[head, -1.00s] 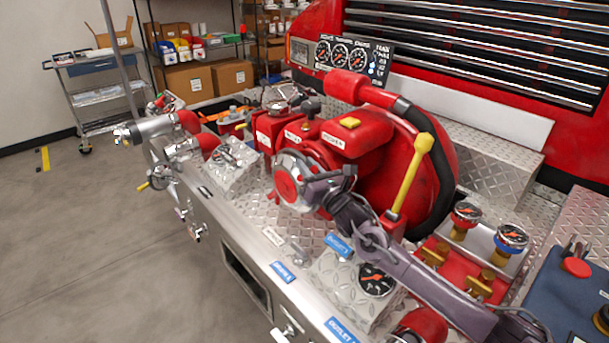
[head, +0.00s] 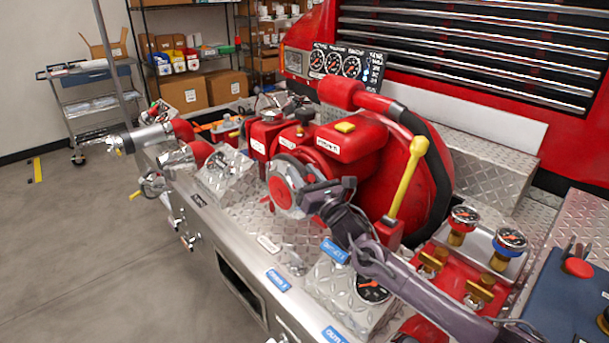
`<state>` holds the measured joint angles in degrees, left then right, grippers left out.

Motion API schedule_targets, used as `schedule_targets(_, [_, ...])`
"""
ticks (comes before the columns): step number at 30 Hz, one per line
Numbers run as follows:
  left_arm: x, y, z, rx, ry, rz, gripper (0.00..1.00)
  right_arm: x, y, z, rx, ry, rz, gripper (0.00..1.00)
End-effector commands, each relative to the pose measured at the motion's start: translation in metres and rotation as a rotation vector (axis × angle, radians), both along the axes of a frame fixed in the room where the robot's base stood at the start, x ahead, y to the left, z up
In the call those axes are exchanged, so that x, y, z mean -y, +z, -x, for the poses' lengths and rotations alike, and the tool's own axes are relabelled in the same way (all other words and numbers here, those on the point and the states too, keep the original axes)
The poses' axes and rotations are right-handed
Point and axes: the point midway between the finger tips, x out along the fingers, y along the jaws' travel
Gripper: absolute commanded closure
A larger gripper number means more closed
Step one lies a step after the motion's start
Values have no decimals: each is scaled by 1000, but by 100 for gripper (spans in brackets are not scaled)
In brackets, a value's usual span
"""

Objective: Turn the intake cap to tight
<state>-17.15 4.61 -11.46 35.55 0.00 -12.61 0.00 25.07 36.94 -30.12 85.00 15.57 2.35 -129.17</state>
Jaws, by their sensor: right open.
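The intake cap (head: 282,188), a round cap with a red face and a grey lugged rim, sits on the front of the red pump housing (head: 350,150). My right arm comes in from the lower right. My right gripper (head: 314,197) is open at the right side of the cap, with its dark fingers pointing at the rim. I cannot tell whether the fingers touch the cap, and any tightness marking is not readable. My left gripper is out of view.
A yellow-handled lever (head: 408,178) rises just behind my right arm. Gauges (head: 463,217) and brass valves stand to the right. Pipe fittings (head: 150,137) jut out at the left end of the metal deck.

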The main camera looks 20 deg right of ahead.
Motion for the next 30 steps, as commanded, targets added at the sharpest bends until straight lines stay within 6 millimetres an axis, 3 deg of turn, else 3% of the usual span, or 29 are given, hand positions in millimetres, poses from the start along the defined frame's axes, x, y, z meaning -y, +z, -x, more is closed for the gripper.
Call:
schedule_targets(5, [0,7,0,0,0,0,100,3,-3,14,-4,0,3,59])
schedule_targets(16, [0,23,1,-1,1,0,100,13,-17,66,-3,0,1,59])
schedule_targets(27, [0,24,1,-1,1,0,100,14,-19,74,0,-1,0,59])
schedule_targets(30, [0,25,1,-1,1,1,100,14,-18,74,0,0,0,69])
